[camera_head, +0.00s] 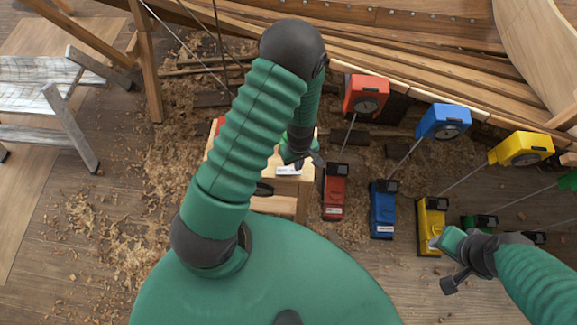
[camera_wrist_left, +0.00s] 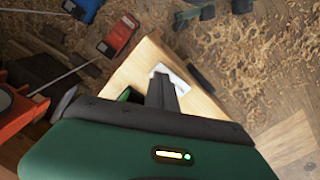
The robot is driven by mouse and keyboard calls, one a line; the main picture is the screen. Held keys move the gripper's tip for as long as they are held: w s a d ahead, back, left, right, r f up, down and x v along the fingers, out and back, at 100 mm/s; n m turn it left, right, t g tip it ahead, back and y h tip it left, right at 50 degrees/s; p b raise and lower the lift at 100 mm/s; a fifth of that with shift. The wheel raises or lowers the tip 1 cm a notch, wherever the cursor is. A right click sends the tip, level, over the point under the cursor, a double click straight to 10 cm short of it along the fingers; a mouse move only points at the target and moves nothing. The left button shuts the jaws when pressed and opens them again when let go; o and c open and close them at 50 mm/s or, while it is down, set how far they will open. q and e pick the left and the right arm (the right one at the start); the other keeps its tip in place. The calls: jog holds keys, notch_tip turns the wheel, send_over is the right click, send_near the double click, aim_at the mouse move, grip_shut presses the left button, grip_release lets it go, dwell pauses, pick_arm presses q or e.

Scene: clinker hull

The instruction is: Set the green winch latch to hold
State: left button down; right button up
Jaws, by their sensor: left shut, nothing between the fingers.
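The green winch is at the far right of the head view, with its green upper housing (camera_head: 568,181) cut by the frame edge. Its lower green block (camera_head: 480,222) is partly behind my right arm, and I cannot make out a latch on it. My left gripper (camera_head: 300,162) is shut and empty over a pale wooden box (camera_head: 272,205) with a white label. In the left wrist view the shut fingers (camera_wrist_left: 162,92) lie in front of the label (camera_wrist_left: 172,77), beside a small green part (camera_wrist_left: 127,94). Contact is unclear. My right gripper (camera_head: 452,280) is beside the yellow block; its jaw opening is unclear.
Red (camera_head: 366,95), blue (camera_head: 443,122) and yellow (camera_head: 520,149) housings stand along the hull planks, each with a line to a matching block (camera_head: 383,209). A sawhorse (camera_head: 60,95) stands at left. Shavings cover the floor, which is open at lower left.

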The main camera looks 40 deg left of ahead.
pick_arm(q)
jog(key=shift+f+b, duration=1.1)
jog(key=shift+f, duration=0.3)
dwell(0.9)
notch_tip(320, 180, up, 7)
jog(key=p, duration=0.6)
jog(key=shift+r, duration=0.15)
